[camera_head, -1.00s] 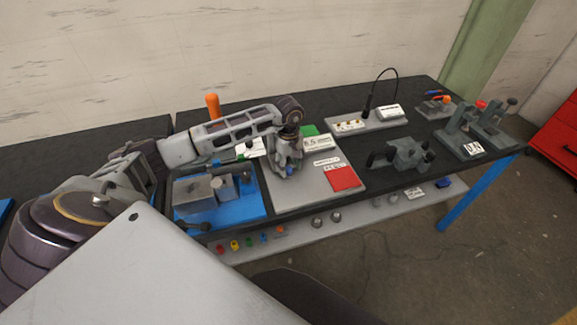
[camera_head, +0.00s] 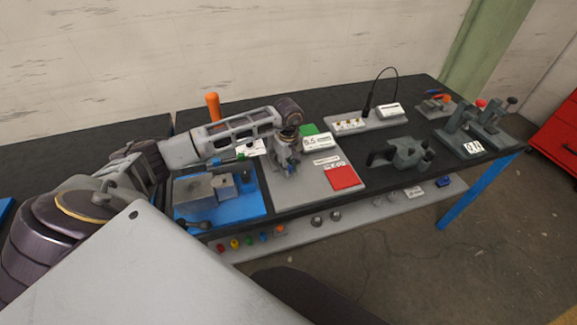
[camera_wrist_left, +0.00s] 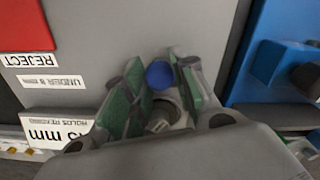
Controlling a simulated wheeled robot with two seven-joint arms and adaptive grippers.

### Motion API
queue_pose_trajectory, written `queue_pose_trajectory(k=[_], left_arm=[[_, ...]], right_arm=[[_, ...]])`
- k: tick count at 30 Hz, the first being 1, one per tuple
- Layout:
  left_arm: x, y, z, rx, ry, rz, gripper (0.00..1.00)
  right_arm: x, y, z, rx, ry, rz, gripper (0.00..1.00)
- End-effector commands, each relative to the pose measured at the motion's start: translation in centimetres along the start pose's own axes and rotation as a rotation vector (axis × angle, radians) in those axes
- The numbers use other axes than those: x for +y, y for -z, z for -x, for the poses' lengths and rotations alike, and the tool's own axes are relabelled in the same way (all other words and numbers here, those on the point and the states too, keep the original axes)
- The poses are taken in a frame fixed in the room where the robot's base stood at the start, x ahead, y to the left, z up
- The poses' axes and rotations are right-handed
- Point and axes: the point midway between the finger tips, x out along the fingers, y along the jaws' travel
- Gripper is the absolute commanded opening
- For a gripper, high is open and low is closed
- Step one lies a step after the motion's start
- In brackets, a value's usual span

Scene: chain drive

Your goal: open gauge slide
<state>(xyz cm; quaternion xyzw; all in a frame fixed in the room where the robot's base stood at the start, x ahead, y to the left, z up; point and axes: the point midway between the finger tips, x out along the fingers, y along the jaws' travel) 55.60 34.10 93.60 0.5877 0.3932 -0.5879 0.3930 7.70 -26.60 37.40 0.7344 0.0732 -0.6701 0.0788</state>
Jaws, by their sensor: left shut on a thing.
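The gauge station is a grey plate (camera_head: 315,188) in the middle of the bench, with a white reading display (camera_head: 317,142) on its far side. My left gripper (camera_head: 285,164) is low over the plate's left half. In the left wrist view the green-padded fingers of my left gripper (camera_wrist_left: 155,92) stand on both sides of a blue round knob (camera_wrist_left: 160,75) and a small metal part (camera_wrist_left: 164,116). The gripper is shut on the gauge slide; its contact is mostly hidden. The display, partly cut off, also shows in the wrist view (camera_wrist_left: 60,132). My right gripper is not in view.
A red reject pad (camera_head: 343,177) lies right of the gripper and a green pad (camera_head: 309,130) behind it. A blue fixture (camera_head: 250,207) with grey blocks stands close on the left. An orange handle (camera_head: 213,107) rises behind. A dark clamp fixture (camera_head: 405,153) stands to the right.

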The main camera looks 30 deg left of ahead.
Motion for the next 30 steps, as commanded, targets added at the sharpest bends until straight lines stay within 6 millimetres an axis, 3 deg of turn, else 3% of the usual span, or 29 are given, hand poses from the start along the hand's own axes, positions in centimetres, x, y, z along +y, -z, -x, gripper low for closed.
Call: queue_pose_trajectory(k=[8, 30], left_arm=[[-0.2, -0.7, 0.0, 0.001, -0.001, -0.001, 0.0], [-2.9, -9.4, 0.0, -0.001, -0.004, -0.004, 0.0]], right_arm=[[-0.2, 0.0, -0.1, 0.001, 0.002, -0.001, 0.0], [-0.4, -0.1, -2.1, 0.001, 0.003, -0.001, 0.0]])
